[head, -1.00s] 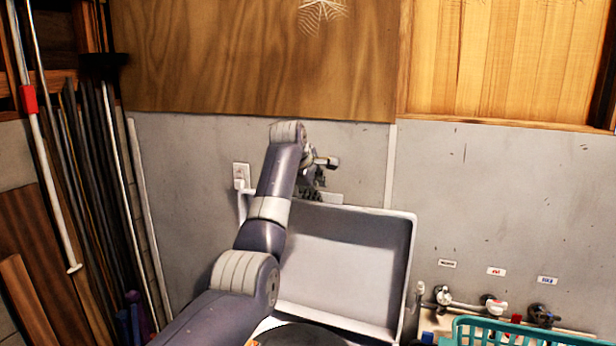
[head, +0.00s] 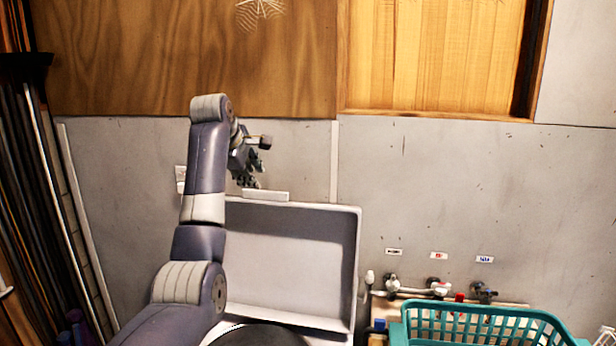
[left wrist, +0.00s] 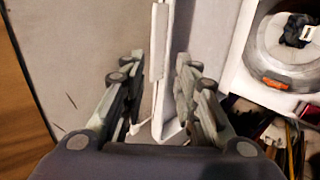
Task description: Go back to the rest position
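My left gripper (head: 248,180) is above the top edge of the raised white lid (head: 290,255), near its left end. In the left wrist view, the two fingers of my left gripper (left wrist: 158,75) are apart. The pale edge of the lid (left wrist: 160,45) shows in line with the gap between them. I cannot tell whether it lies between the fingers or beyond them. Nothing is visibly held. My right gripper is in neither view.
A white machine with a round top (left wrist: 280,55) and an orange mark lies right in the wrist view. A teal basket (head: 480,325) stands at lower right, below wall taps (head: 437,287). Long poles (head: 40,190) lean at the left. The grey wall is close behind the lid.

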